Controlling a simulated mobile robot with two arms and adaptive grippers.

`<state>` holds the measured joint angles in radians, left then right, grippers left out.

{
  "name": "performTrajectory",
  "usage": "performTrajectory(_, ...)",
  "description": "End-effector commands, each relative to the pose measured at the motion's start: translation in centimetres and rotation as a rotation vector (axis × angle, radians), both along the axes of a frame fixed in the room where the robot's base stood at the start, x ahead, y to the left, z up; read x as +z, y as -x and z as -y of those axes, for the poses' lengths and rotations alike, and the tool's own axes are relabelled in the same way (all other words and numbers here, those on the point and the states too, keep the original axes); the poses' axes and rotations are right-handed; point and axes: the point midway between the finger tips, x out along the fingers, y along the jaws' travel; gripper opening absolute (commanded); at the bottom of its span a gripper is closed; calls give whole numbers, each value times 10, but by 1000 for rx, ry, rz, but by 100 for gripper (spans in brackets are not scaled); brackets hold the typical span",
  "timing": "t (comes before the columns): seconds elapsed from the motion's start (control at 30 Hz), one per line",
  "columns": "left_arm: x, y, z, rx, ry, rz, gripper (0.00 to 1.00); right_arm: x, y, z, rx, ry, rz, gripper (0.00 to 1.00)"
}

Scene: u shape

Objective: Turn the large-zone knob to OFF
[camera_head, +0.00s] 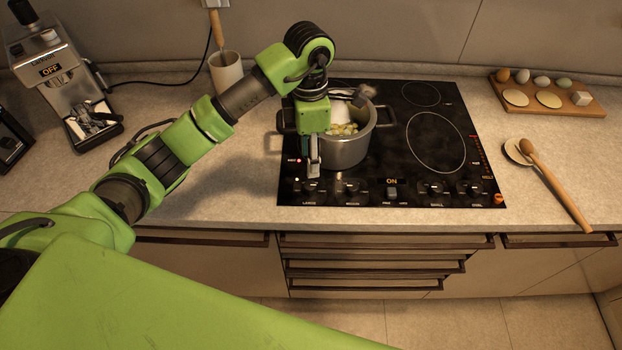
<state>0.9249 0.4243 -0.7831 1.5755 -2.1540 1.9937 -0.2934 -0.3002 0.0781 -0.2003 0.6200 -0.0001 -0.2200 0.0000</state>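The black cooktop (455,175) has several dark knobs along its front edge, with labels too small to read surely. The leftmost knob (311,188) lies just below my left gripper (314,170). Another knob (352,188) is right of it, and further knobs (436,189) are at the right. A switch (392,193) in the middle has a lit "ON" above it. My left gripper points down at the pot's front left. Its narrow grey fingers are seen edge-on, so opening and contact are unclear. My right gripper is not in view.
A steel pot (352,152) with pale food stands on the cooktop, close to my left gripper. A wooden spoon (555,185), a spoon rest (516,152) and an egg board (548,95) are at the right. A coffee machine (62,75) reading "OFF" stands at the left.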

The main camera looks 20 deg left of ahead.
Motion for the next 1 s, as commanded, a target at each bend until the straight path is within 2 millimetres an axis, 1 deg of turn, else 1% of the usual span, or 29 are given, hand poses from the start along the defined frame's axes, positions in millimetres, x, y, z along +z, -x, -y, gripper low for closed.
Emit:
performTrajectory(0.03,-11,3,1,1,2,-8,39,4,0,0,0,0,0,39)
performTrajectory(0.07,-16,3,1,1,1,-6,39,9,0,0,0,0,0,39)
performTrajectory(0.2,-45,4,2,1,1,-5,39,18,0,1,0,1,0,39)
performTrajectory(0.3,-63,5,2,0,1,-5,39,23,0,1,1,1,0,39)
performTrajectory(0.4,-76,5,2,2,3,-3,39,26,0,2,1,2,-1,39)
performTrajectory(0.6,-90,5,3,0,3,0,39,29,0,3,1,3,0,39)
performTrajectory(0.87,-91,4,3,0,3,1,39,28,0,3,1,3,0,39)
performTrajectory(0.97,-91,4,3,0,3,1,16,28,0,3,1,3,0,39)
performTrajectory(1.0,-91,4,3,0,3,1,5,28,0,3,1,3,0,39)
